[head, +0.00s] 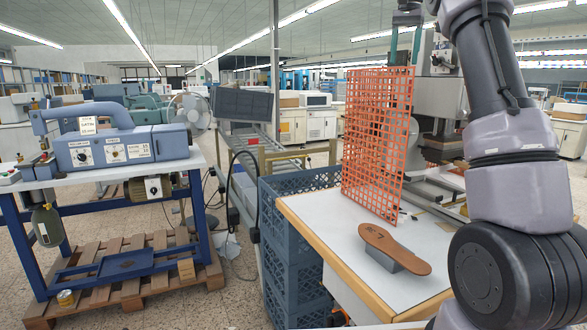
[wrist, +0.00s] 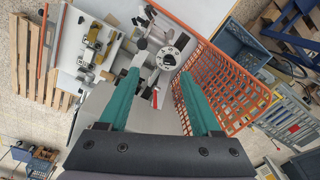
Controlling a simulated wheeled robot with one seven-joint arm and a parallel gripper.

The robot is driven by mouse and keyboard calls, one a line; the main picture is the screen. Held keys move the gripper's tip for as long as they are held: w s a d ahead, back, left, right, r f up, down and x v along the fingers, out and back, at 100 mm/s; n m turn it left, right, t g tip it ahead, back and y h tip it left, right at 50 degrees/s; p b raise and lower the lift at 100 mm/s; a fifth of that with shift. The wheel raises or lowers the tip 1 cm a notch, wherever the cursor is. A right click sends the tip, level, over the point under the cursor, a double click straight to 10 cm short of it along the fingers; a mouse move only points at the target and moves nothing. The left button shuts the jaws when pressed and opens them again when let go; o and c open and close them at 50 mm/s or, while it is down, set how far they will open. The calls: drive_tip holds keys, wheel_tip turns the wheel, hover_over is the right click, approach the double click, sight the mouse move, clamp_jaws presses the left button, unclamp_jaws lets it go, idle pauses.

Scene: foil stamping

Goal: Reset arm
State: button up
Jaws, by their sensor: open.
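My gripper (wrist: 161,70) is open and empty in the wrist view, its two teal fingers apart above the stamping machine (wrist: 165,58). In the head view my gripper (head: 405,52) shows small at the top, pointing down behind the upper edge of the orange grid guard. My arm fills the right side of that view, bent upward.
The orange grid guard (head: 376,140) stands upright on the table; it also shows right of my fingers in the wrist view (wrist: 225,88). Blue crates (head: 290,260) stand left of the table. A blue machine (head: 125,145) sits on a bench at the left.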

drive_tip(key=s+a+f+n+t+y, duration=0.1)
drive_tip(key=s+a+n+t, duration=0.15)
drive_tip(key=s, duration=0.65)
drive_tip(key=s+a+f+n+t, duration=0.1)
drive_tip(key=s+a, duration=0.2)
drive_tip(key=s, duration=0.6)
drive_tip(key=s+a+f+t, duration=0.1)
drive_tip(key=s+a+f, duration=0.2)
drive_tip(key=s+f, duration=0.3)
drive_tip(key=s+a+f+t, duration=0.2)
drive_tip(key=s+a+f, duration=0.1)
drive_tip(key=s+f, duration=0.4)
drive_tip(key=shift+s+a+f+n+y, duration=0.15)
drive_tip(key=shift+s+f+n+y, duration=0.2)
drive_tip(key=shift+s, duration=0.8)
drive_tip(key=shift+o, duration=0.3)
drive_tip(key=shift+r, duration=0.1)
